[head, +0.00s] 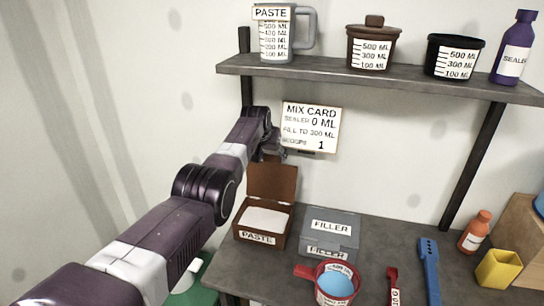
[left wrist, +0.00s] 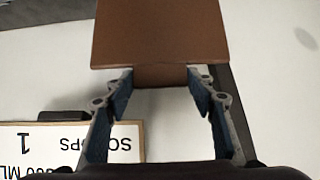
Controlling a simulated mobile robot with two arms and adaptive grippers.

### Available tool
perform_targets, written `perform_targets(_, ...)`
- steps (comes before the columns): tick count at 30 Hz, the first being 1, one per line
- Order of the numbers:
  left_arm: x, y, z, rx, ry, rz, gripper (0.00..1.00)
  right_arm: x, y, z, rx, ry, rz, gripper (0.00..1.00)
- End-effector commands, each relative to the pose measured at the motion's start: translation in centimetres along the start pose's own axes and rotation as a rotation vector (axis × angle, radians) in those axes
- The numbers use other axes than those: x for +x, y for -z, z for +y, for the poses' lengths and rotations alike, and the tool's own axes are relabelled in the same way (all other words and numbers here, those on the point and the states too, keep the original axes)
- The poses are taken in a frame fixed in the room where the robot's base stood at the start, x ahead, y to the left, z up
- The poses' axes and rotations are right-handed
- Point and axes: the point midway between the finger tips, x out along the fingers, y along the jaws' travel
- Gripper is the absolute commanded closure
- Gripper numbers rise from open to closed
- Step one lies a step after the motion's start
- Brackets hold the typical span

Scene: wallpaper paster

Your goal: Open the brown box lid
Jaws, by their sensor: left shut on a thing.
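The brown box (head: 247,224) labelled PASTE stands on the bench, with white contents showing inside. Its lid (head: 272,184) stands raised, roughly upright, at the back of the box. My left gripper (head: 274,154) is at the lid's upper edge, with its arm coming in from the left. In the left wrist view, the fingers of the left gripper (left wrist: 160,80) are shut on a narrow brown part of the lid (left wrist: 158,33), one finger on each side. The fingertips are small and partly hidden in the head view. My right gripper is not in view.
A grey FILLER box (head: 345,223) sits right of the brown box. A red-handled cup (head: 318,273) with blue contents is in front. A mix card (head: 311,127) hangs on the wall behind the gripper. A shelf (head: 400,76) with several containers runs above.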

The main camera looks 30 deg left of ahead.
Motion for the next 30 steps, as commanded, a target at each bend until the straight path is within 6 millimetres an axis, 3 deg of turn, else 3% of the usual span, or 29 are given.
perform_targets(1, -0.39, 0.85, -0.07, -0.001, 0.001, 0.021, 0.93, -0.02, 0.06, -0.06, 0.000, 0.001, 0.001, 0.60)
perform_targets(15, -0.42, 0.90, -0.07, -0.001, 0.001, 0.022, 0.93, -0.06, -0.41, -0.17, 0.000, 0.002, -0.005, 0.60)
perform_targets(16, -0.42, 0.90, -0.07, -0.001, 0.001, 0.022, 0.49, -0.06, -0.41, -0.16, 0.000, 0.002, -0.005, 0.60)
perform_targets(21, -0.22, 0.55, -0.04, -0.001, 0.000, 0.015, 0.32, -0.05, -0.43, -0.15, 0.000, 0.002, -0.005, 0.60)
perform_targets(30, -0.06, 0.22, -0.01, 0.000, 0.000, 0.008, 0.32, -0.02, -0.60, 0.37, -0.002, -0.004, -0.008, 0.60)
